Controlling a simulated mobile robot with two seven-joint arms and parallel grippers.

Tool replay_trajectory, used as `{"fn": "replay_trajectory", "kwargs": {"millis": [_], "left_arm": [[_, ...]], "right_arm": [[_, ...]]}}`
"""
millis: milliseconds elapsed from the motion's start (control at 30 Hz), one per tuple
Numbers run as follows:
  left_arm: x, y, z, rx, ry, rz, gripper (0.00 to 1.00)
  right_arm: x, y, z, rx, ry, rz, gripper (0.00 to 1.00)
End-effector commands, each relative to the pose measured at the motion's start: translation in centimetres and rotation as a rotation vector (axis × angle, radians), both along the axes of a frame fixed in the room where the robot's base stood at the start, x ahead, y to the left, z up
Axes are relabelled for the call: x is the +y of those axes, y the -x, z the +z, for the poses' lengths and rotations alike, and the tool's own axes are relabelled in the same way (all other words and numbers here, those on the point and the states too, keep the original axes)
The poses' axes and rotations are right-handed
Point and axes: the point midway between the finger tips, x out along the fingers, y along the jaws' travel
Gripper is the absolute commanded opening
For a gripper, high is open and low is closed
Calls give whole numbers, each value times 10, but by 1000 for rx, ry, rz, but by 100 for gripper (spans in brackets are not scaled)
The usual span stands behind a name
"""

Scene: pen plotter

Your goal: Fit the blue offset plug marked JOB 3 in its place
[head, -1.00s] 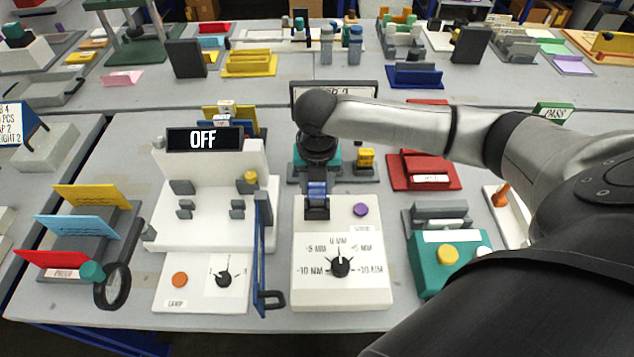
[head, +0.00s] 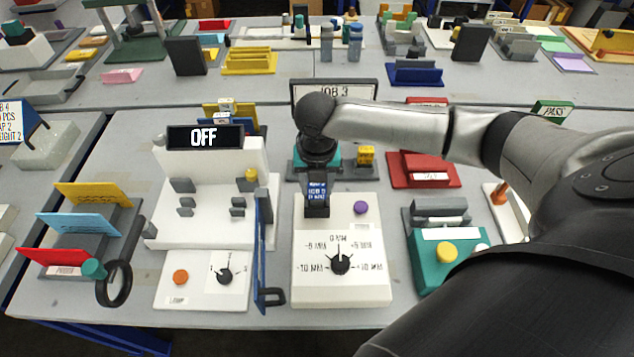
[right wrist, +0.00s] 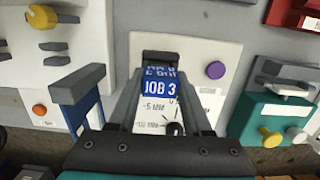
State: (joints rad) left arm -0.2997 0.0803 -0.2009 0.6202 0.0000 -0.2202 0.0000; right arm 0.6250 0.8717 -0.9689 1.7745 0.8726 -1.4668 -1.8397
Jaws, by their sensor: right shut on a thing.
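The blue plug marked JOB 3 (head: 317,190) is held by my right gripper (head: 318,178) at the top left of the white dial panel (head: 340,290). In the right wrist view the blue plug (right wrist: 160,88) lies between the two grey fingers of the right gripper (right wrist: 160,98), lettering facing the camera. A dark block (right wrist: 160,58) shows just beyond the plug on the panel. Whether the plug touches or enters it I cannot tell. The panel's black dial (head: 340,262) has its pointer up toward 0 MM. My left gripper is not in view.
A purple button (head: 361,208) is right of the plug. A white machine with an OFF display (head: 205,137) and a blue upright bar (head: 263,235) stand to the left. A teal box with a yellow knob (head: 447,252) is to the right. A JOB 3 sign (head: 350,91) stands behind.

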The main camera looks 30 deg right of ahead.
Motion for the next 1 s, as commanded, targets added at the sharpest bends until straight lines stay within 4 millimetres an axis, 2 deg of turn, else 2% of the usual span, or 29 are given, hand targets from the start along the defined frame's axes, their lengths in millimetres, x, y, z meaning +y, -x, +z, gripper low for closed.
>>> {"fn": "replay_trajectory", "kwargs": {"millis": [1000], "left_arm": [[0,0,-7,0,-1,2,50]], "right_arm": [[0,0,-26,1,2,0,0]]}}
